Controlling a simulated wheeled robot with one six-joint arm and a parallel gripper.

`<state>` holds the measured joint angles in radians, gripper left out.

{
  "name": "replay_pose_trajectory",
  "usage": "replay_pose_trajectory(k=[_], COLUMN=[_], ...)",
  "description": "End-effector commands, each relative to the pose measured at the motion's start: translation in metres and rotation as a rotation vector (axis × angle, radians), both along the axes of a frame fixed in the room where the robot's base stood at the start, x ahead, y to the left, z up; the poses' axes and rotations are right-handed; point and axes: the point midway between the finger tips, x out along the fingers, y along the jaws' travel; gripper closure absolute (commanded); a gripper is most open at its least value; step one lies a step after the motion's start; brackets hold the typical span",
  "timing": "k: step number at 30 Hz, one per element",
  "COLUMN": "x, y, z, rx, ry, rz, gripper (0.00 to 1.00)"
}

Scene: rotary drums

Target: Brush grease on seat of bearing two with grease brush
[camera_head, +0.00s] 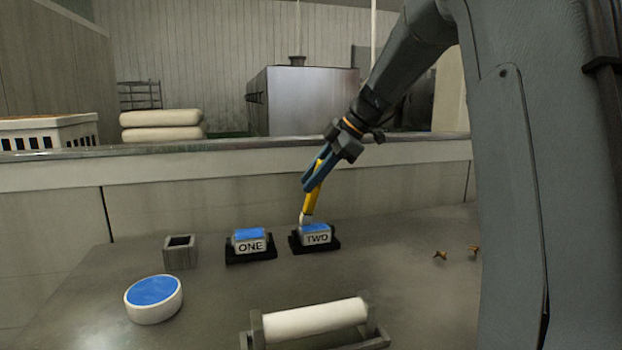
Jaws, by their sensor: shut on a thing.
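My gripper (312,177) is shut on the yellow handle of the grease brush (312,200), which it holds tilted, tip down. The brush's pale tip is at the top of the bearing block marked TWO (317,238), at its back left edge; I cannot tell whether it touches. Block TWO has a blue top, the seat (314,228), and stands on a black base. To its left is the bearing block marked ONE (249,246), also blue on top and on a black base.
A round white tub with a blue top (153,312) stands front left. A square grey open holder (180,262) is behind it. A white roller (314,320) lies in a grey cradle in front. Small brown bits (440,255) lie at right. A low wall (200,180) closes the back.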

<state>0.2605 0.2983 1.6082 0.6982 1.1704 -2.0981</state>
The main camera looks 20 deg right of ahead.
Motion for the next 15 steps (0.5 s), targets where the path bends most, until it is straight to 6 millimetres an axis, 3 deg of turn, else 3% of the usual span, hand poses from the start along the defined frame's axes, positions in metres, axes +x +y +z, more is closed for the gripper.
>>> replay_pose_trajectory(k=[15], x=[0.0], y=[-0.041], z=[0.002], rx=[-0.001], ry=[0.0], rz=[-0.002], gripper=[1.0])
